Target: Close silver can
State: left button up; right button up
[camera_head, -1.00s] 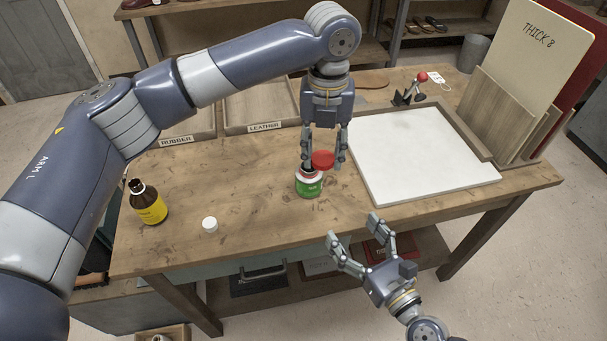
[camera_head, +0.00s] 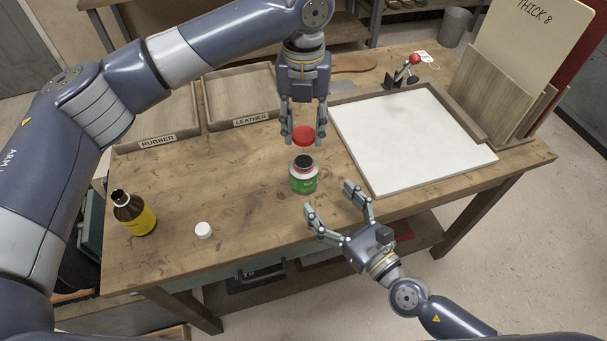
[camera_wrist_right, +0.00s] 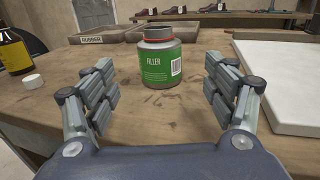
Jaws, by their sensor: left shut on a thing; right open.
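The silver can (camera_head: 303,175) with a green label stands upright on the workbench, its dark opening showing on top. In the right wrist view the can (camera_wrist_right: 167,58) has a green label reading FILLER. My left gripper (camera_head: 303,139) is shut on a red lid (camera_head: 303,134) and holds it above the can, apart from it. My right gripper (camera_head: 333,210) is open and empty, in front of the can and a little to its right. In the right wrist view the can is beyond and between the open fingers (camera_wrist_right: 160,92).
A brown bottle (camera_head: 134,214) with a yellow label and a small white cap (camera_head: 203,230) are on the left. A white board (camera_head: 410,140) lies on the right. Trays marked RUBBER (camera_head: 158,140) and LEATHER (camera_head: 252,119) sit behind. The bench between bottle and can is mostly clear.

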jog(key=x, duration=1)
jog(key=shift+w+a, duration=0.25)
jog(key=c, duration=1.6)
pick_arm(q)
send_over(304, 170)
jog(key=w, duration=0.2)
jog(key=shift+f, duration=2.45)
jog(key=shift+f, duration=0.1)
jog(key=shift+f, duration=0.8)
jog(key=shift+f, duration=0.55)
